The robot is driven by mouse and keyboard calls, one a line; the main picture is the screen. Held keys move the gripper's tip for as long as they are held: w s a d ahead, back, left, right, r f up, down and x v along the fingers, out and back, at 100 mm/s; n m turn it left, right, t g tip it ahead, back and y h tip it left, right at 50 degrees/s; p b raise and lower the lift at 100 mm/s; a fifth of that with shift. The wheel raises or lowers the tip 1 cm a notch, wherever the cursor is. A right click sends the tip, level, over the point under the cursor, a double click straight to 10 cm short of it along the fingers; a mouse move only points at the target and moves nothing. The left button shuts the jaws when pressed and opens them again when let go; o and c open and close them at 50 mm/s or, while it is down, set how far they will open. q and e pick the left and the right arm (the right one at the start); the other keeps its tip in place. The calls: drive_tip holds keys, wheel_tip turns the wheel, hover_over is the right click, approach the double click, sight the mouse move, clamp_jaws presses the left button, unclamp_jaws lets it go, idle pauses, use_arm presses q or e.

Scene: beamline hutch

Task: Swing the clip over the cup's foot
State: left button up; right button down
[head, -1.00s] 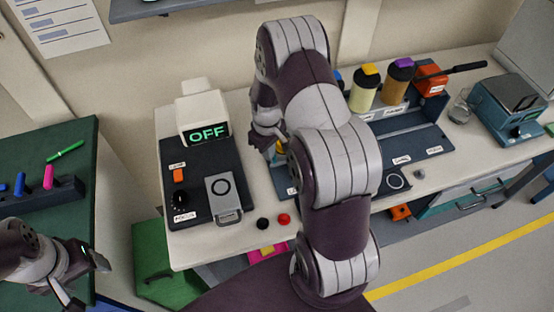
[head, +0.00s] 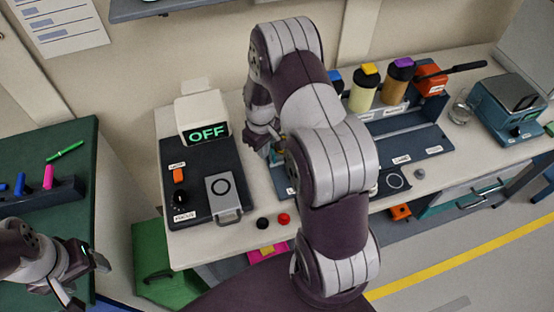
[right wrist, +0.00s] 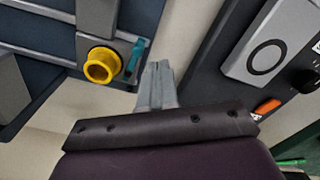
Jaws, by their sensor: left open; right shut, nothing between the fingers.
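In the right wrist view a yellow round cup-like part (right wrist: 101,65) with a dark opening sits against a blue-grey fixture. A teal clip (right wrist: 136,60) stands just to its right, beside the cup and not across it. My right gripper (right wrist: 158,72) is shut and empty, its tips a little right of the clip with a visible gap. In the head view my right gripper (head: 262,140) is over the bench, right of the OFF unit; my own arm hides most of the fixture there. My left gripper (head: 88,278) is open and empty at the lower left.
The black unit (head: 200,160) with an OFF display stands left of the right gripper. Red (head: 284,218) and black (head: 262,223) knobs are at the bench's front edge.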

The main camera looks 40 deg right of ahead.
drive_tip(key=shift+w+a, duration=0.25)
drive_tip(key=shift+w, duration=0.3)
drive_tip(key=shift+w, duration=0.1)
drive_tip(key=shift+w+a, duration=0.15)
drive_tip(key=shift+w, duration=0.45)
drive_tip(key=shift+w, duration=0.1)
drive_tip(key=shift+w, duration=0.6)
drive_tip(key=shift+r, duration=0.1)
